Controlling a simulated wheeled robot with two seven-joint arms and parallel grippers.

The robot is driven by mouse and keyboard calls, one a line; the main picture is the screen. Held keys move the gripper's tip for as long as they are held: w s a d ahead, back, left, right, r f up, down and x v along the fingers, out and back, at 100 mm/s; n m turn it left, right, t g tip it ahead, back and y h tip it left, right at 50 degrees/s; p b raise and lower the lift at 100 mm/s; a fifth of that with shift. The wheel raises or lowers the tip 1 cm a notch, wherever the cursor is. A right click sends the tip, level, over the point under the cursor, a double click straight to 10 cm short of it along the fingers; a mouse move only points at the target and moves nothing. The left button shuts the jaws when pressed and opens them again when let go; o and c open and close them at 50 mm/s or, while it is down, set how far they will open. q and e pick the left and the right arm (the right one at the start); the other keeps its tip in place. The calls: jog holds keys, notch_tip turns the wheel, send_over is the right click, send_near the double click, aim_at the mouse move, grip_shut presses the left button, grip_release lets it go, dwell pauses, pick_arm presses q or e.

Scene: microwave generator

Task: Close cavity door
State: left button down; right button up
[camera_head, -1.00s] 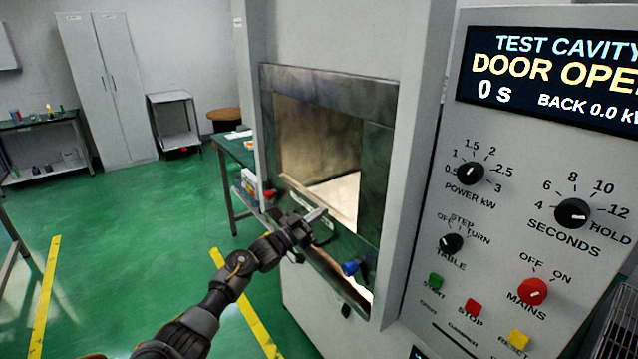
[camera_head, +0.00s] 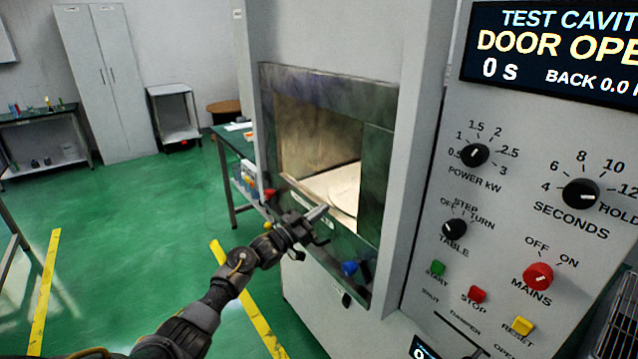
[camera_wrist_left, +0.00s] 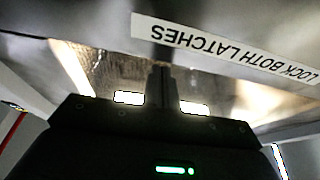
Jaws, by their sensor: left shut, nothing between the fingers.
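The cavity opening (camera_head: 315,140) is uncovered in the middle of the head view, with its pale floor plate (camera_head: 338,186) visible inside. The control display (camera_head: 560,45) reads "DOOR OPE", cut off by the picture edge. A dark reflective metal panel (camera_head: 340,245), which appears to be the cavity door, lies along the opening's lower edge. My left gripper (camera_head: 318,213) is shut and empty at this panel; contact is unclear. In the left wrist view, the fingers (camera_wrist_left: 163,78) point at metal beside a "LOCK BOTH LATCHES" label (camera_wrist_left: 225,47). My right gripper is not in view.
A blue knob (camera_head: 349,268) and a red knob (camera_head: 270,193) sit by the opening's lower corners. The control panel with the red mains knob (camera_head: 538,276) is at right. A green-topped table (camera_head: 235,143) stands behind left. The green floor at left is mostly clear.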

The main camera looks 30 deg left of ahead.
pick_arm(q)
notch_tip(320, 180, up, 3)
jog(key=shift+p, duration=0.7)
jog(key=shift+s+a+f, duration=0.15)
jog(key=shift+s+a, duration=0.05)
jog(key=shift+s, duration=0.15)
jog(key=b, duration=0.2)
send_near(329, 195)
jog(key=shift+v, duration=1.8)
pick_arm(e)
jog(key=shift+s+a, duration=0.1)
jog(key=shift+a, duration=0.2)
pick_arm(q)
jog(key=shift+s, duration=0.1)
